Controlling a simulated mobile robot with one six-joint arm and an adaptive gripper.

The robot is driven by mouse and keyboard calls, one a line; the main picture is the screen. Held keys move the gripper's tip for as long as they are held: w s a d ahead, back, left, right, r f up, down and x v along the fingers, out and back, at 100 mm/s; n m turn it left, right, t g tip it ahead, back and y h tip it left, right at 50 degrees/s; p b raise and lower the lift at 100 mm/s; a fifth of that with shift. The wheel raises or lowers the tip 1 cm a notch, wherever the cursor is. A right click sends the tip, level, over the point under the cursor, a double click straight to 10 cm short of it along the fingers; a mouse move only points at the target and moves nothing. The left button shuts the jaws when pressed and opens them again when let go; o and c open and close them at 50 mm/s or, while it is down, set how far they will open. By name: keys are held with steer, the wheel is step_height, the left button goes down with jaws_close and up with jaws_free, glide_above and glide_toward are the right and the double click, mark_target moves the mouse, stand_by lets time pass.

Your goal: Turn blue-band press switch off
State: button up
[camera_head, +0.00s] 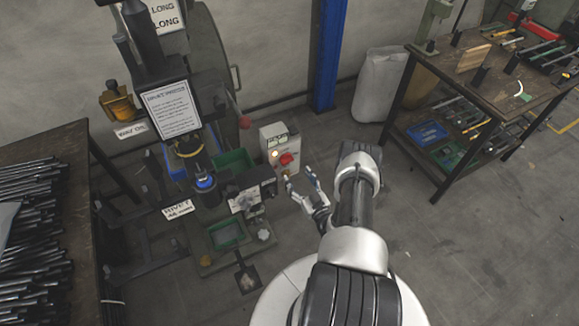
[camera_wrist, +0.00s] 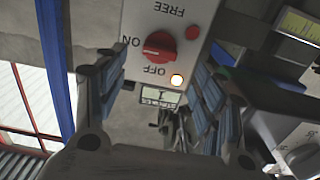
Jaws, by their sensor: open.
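A white switch box (camera_head: 279,140) stands beside the press. Its red rotary knob (camera_head: 286,159) faces my gripper (camera_head: 306,188), which is open and empty just in front of it. In the wrist view the knob (camera_wrist: 159,46) shows upside down with FREE, ON and OFF labels, and its handle points left, towards ON. A small lamp (camera_wrist: 177,80) near OFF glows. My gripper's blue-padded fingers (camera_wrist: 160,72) are spread to either side below the knob, apart from it. A blue band (camera_head: 205,183) shows on the press column to the left of the box.
A dark press (camera_head: 150,55) with a paper sign stands at left, with a green bin (camera_head: 233,161) by its base. A table of rods (camera_head: 75,160) is at far left. A blue post (camera_head: 328,55) and white sack (camera_head: 381,85) stand behind.

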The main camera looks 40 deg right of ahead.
mark_target(289, 163)
steer(key=b+x, duration=0.1)
steer(key=x, duration=0.6)
steer(key=shift+w+b, duration=0.3)
steer(key=shift+c, duration=0.3)
steer(key=c, duration=1)
